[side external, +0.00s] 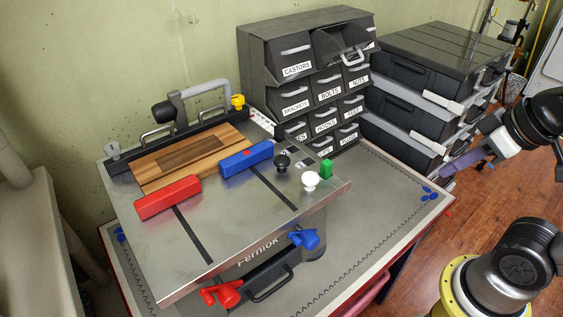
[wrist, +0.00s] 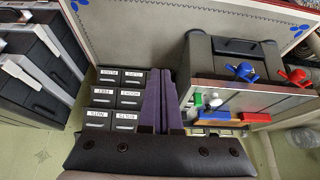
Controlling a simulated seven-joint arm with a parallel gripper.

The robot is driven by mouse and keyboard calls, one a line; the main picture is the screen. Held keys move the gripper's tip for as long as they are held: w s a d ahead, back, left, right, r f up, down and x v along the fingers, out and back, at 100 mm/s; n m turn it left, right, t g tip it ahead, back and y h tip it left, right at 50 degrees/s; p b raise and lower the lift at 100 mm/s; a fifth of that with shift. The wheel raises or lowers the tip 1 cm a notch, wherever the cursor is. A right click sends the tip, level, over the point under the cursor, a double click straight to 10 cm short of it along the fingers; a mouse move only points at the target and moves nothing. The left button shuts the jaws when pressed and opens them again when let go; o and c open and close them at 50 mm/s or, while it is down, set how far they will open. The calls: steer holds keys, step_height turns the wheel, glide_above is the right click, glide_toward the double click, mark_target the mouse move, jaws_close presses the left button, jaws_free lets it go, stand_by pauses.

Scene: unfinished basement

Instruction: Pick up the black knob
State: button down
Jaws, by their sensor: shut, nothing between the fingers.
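A black knob (side external: 283,162) stands upright on the grey metal top of the bench machine (side external: 250,222), near its right end. Another dark rounded knob-like part (side external: 163,111) is at the back, at the end of a grey handle. In that view I cannot clearly make out the black knob among the small parts on the machine.
A white knob (side external: 310,180) and a green block (side external: 326,169) stand close right of the black knob. Blue (side external: 246,158) and red (side external: 168,197) blocks lie to its left. A labelled drawer cabinet (side external: 310,80) rises behind, one top drawer open. Black cases (side external: 430,75) are stacked beside it.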

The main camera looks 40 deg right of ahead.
steer(key=c, duration=0.6)
jaws_free()
